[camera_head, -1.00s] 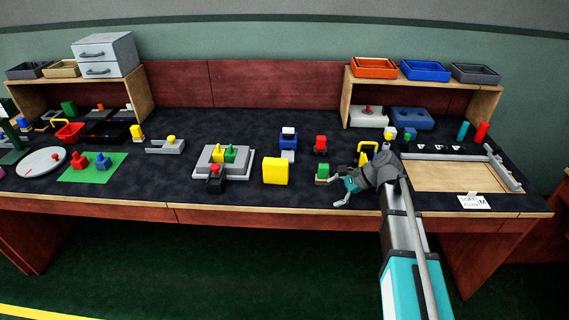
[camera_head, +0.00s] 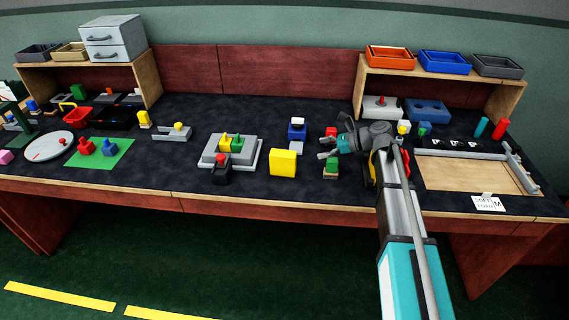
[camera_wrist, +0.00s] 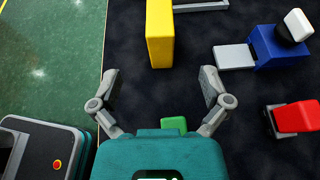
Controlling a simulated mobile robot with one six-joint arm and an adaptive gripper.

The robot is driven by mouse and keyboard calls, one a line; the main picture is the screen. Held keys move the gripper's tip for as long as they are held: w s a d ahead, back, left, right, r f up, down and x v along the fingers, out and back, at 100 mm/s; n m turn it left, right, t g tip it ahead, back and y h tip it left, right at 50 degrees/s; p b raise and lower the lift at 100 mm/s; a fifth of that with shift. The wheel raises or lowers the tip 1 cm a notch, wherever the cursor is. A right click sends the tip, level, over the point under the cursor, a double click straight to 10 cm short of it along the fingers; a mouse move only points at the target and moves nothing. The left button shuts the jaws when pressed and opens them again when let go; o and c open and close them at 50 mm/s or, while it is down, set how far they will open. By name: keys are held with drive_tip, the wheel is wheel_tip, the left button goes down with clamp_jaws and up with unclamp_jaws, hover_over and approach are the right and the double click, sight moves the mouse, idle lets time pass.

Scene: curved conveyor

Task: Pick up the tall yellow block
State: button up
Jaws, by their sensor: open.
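The tall yellow block (camera_head: 283,162) stands near the front edge of the dark table top, right of the grey tiered platform (camera_head: 231,154). In the wrist view the yellow block (camera_wrist: 160,35) is at top centre, ahead of my fingertips. My gripper (camera_head: 330,140) is to the right of the block and farther back in the head view, pointing left. In the wrist view my gripper (camera_wrist: 159,78) has its two fingers spread, with nothing between the tips. A clear gap separates the fingers from the yellow block.
A green block (camera_head: 331,165) is close below my gripper and partly hidden by it in the wrist view (camera_wrist: 173,123). A red block (camera_wrist: 297,117) and a blue block (camera_wrist: 275,47) lie to the right there. A small black-and-red piece (camera_head: 221,170) stands left of the yellow block.

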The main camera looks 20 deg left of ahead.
sight(289, 154)
drive_tip(key=b+x, duration=0.2)
drive_tip(key=x, duration=0.4)
drive_tip(key=shift+a+f+b, duration=0.25)
drive_tip(key=shift+f+b, duration=0.05)
drive_tip(key=shift+x, duration=0.75)
drive_tip(key=shift+a, duration=0.25)
drive_tip(key=shift+b+x, duration=1.1)
drive_tip(key=shift+x, duration=1.35)
drive_tip(key=shift+r, duration=0.15)
drive_tip(key=c, duration=1.3)
drive_tip(key=shift+o, duration=0.2)
drive_tip(key=shift+r, duration=0.1)
